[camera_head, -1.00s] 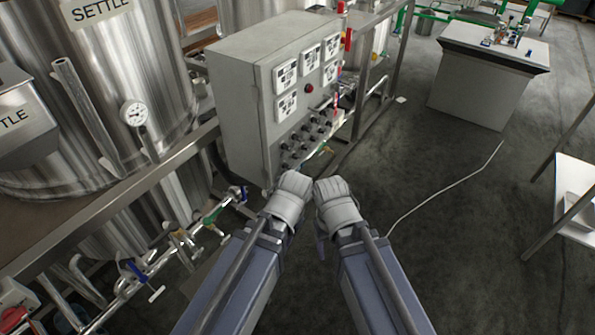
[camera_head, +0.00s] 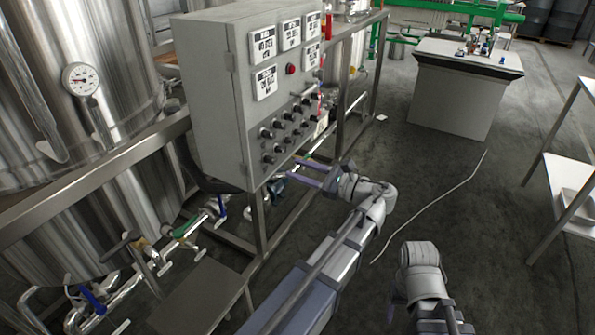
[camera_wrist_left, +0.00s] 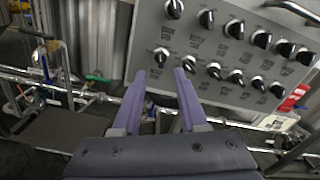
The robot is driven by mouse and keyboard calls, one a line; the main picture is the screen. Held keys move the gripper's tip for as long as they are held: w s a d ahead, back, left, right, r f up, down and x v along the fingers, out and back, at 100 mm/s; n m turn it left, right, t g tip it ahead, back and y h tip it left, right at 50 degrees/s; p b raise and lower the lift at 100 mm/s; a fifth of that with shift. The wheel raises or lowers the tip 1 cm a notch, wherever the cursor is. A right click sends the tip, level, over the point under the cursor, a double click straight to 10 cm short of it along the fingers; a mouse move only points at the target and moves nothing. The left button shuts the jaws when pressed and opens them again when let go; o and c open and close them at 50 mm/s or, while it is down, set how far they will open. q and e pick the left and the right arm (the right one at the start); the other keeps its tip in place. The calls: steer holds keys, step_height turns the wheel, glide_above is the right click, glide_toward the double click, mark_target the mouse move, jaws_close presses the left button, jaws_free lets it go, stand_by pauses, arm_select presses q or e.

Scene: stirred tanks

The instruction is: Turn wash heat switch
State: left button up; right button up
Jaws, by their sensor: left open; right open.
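The grey control panel (camera_head: 215,85) carries rows of small black switch knobs (camera_head: 280,133) on its sloping front. The knobs show large in the left wrist view (camera_wrist_left: 238,75), with white pointers and labels too small to read, so I cannot tell which is the wash heat switch. My left gripper (camera_head: 300,173) is open and empty, just below and in front of the lower knobs. In the left wrist view its two purple fingers (camera_wrist_left: 160,80) are apart, with the lower-left knob (camera_wrist_left: 161,57) just beyond their tips.
Steel tanks (camera_head: 70,120) and a metal frame (camera_head: 258,225) with pipes and valves stand left of and below the panel. A grey cabinet (camera_head: 455,95) stands at the back right, and a shelf (camera_head: 560,185) at the right. The floor between is open, with a thin cable (camera_head: 430,210).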

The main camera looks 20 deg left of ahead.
mark_target(273, 160)
arm_select(q)
steer(key=a, duration=0.7)
steer(key=shift+w+a, duration=0.3)
steer(key=shift+a, duration=0.05)
jaws_close()
